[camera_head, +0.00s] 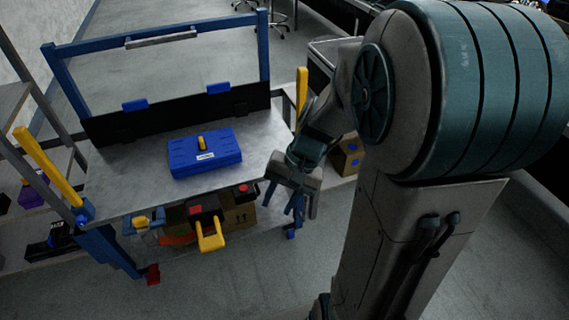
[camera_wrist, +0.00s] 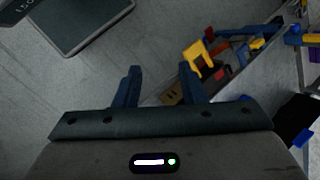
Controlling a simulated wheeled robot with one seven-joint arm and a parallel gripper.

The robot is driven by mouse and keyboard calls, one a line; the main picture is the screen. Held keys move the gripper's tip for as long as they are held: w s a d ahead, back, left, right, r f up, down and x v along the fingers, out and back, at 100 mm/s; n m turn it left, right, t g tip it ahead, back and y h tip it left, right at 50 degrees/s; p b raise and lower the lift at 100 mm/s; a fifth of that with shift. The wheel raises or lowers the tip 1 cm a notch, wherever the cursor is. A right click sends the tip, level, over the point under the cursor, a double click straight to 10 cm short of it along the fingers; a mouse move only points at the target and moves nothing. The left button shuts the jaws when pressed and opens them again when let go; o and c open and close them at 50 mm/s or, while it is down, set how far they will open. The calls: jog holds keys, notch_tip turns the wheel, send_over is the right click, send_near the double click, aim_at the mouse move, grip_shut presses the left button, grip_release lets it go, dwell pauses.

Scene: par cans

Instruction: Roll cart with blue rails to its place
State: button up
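The cart with blue rails (camera_head: 122,188) stands upright at the left of the head view, with a grey top, a blue rear frame and yellow upright handles at both sides. A blue case (camera_head: 205,153) with a yellow catch lies on its top. A yellow handle-like part (camera_head: 210,236) sticks out below the front edge; it also shows in the wrist view (camera_wrist: 196,54). My gripper (camera_head: 297,212) hangs by the cart's right front corner, pointing down. In the wrist view its two fingers (camera_wrist: 160,88) are apart with nothing between them. I see no grip on the cart.
Cardboard boxes (camera_head: 239,212) sit under the cart's top. Another box (camera_head: 346,155) stands to the right, behind my gripper. A grey shelf rack (camera_head: 14,98) is close at the cart's left. The floor in front (camera_head: 225,290) is clear.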

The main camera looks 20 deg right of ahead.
jog(key=w+d+f+m+t+y+b, duration=0.15)
jog(key=w+f+m+y+b, duration=0.4)
jog(key=f, duration=0.65)
jog(key=m+t+h+b, duration=0.7)
jog(key=m+t+b, duration=0.8)
jog(key=m, duration=0.8)
send_near(306, 204)
jog(key=shift+n+t+y, duration=0.25)
jog(key=shift+t, duration=0.7)
jog(key=w+f, duration=0.1)
jog(key=w, duration=0.2)
jog(key=w+a+b, duration=0.1)
jog(key=w, duration=0.3)
jog(key=w+f, duration=0.1)
jog(key=w, duration=0.2)
jog(key=shift+w+a+f, duration=0.3)
jog(key=shift+a+f, duration=0.05)
jog(key=shift+a, duration=0.05)
jog(key=shift+c, duration=0.4)
jog(key=shift+s, duration=0.1)
grip_shut()
